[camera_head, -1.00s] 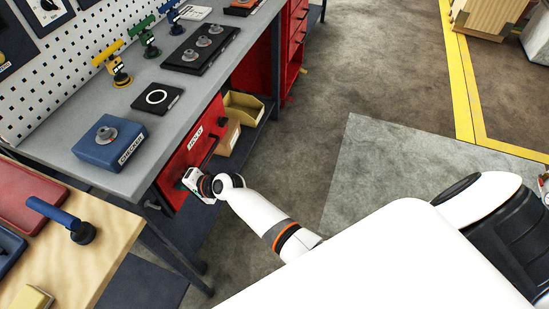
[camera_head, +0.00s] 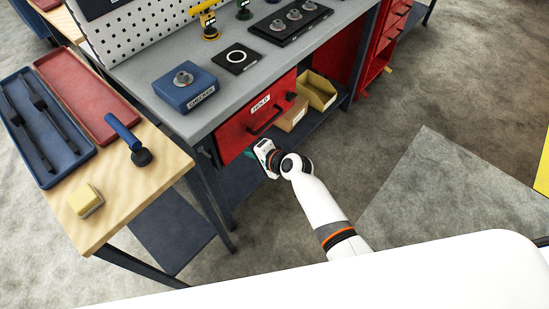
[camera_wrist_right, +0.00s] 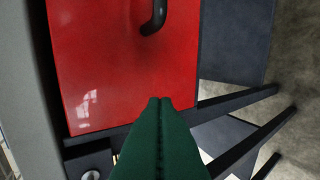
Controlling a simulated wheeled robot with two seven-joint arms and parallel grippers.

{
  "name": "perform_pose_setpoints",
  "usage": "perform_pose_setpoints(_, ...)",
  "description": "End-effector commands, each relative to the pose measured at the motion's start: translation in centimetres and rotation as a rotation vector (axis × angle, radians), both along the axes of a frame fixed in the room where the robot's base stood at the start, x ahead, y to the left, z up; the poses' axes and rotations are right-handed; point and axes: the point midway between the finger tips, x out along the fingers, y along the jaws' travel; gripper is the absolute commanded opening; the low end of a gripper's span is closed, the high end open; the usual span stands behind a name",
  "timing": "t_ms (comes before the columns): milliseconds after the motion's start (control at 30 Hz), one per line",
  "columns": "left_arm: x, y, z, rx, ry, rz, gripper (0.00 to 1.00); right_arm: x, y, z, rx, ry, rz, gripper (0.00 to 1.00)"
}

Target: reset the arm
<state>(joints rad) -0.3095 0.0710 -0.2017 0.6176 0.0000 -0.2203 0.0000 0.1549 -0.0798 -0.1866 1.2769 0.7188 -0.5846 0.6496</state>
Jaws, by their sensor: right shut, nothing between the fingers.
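My right arm reaches in from the lower right in the head view, and its gripper (camera_head: 256,157) is beside the lower part of the red HOLD drawer (camera_head: 237,135). In the right wrist view the green fingers (camera_wrist_right: 160,103) are together and empty. They point at the red panel (camera_wrist_right: 105,70), with its black handle (camera_wrist_right: 154,15) above the fingertips and apart from them. My left gripper is not in view.
The grey bench (camera_head: 150,52) carries a blue CHECKED block (camera_head: 198,96) and a black pad with a white ring (camera_head: 236,58). A wooden table (camera_head: 150,178) with red and blue trays stands at left. Cardboard and yellow bins (camera_head: 316,96) sit right of the drawer.

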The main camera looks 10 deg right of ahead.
Motion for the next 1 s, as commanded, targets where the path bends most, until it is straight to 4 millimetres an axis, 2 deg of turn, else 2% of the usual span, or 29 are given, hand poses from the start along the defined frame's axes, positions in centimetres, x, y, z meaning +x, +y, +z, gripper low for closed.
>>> perform_pose_setpoints(133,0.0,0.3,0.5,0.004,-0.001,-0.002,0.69,-1.7,-1.3,1.2,0.0,0.0,0.0,0.0)
perform_pose_setpoints(400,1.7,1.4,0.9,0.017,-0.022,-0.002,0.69,-4.6,-3.6,3.2,-0.001,0.002,0.0,0.0)
perform_pose_setpoints(767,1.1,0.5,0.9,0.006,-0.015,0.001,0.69,-5.6,-4.3,3.9,-0.001,0.003,0.0,0.0)
perform_pose_setpoints(867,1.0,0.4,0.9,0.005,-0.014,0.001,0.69,-5.9,-4.5,2.9,-0.021,0.012,0.002,0.0)
perform_pose_setpoints(967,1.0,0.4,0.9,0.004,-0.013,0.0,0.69,-7.0,-5.3,-0.5,-0.097,0.038,0.012,0.0)
perform_pose_setpoints(1000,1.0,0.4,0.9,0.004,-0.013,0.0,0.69,-7.9,-5.8,-2.6,-0.145,0.053,0.021,0.0)
